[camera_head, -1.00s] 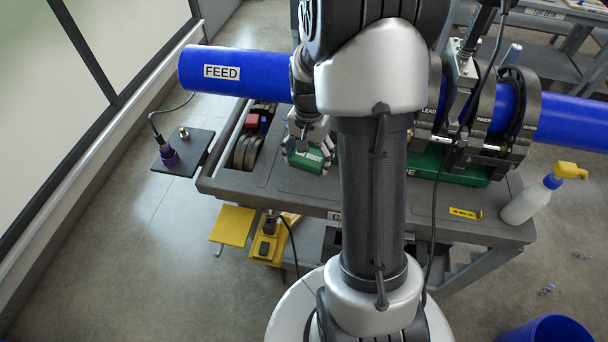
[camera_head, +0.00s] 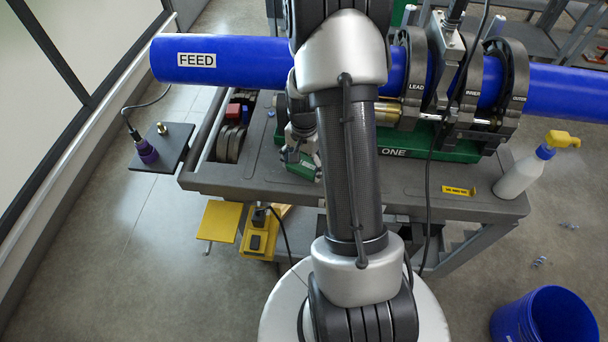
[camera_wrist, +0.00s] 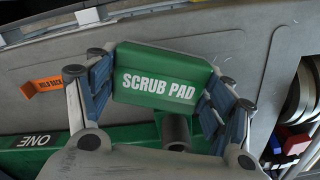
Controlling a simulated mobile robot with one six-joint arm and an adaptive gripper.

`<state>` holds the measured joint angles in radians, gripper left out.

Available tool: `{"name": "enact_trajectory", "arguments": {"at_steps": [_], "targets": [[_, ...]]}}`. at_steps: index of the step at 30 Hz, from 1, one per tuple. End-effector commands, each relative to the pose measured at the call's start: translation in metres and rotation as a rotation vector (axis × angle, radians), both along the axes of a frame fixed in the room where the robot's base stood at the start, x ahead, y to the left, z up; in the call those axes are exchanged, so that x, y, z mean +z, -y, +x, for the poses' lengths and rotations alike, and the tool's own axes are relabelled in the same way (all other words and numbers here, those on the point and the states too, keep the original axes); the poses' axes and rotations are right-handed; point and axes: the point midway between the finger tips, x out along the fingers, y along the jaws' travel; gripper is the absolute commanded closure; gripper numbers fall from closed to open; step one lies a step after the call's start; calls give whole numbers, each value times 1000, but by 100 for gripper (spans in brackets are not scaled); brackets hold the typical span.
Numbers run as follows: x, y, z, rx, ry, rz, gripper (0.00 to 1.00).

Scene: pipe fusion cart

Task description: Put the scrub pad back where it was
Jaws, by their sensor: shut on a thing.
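The green scrub pad (camera_wrist: 160,75), with white lettering, is between the two blue-padded fingers of my gripper (camera_wrist: 155,95) in the wrist view. The fingers are shut on its two ends. In the head view the scrub pad (camera_head: 303,165) shows as a green block below my gripper (camera_head: 300,150), over the grey cart top (camera_head: 255,170) left of my arm. I cannot tell whether the pad touches the cart top. My arm hides part of the cart behind it.
A blue pipe marked FEED (camera_head: 225,60) runs across above the cart, through dark clamps (camera_head: 465,100). A green base (camera_head: 430,145) lies under the clamps. A spray bottle (camera_head: 520,175) stands at the cart's right end. A tray (camera_head: 230,140) with discs and small blocks is at left.

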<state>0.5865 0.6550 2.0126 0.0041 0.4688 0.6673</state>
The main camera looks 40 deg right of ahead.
Motion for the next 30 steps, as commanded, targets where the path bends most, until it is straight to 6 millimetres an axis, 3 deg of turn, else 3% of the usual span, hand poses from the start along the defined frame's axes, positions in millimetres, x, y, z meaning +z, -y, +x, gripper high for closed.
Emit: {"name": "enact_trajectory", "arguments": {"at_steps": [9,21,22,30], "targets": [[-41,0,-1,0,-3,1,48],[-46,0,0,1,0,0,48],[-47,0,0,1,0,0,25],[-46,0,0,1,0,0,7]]}}
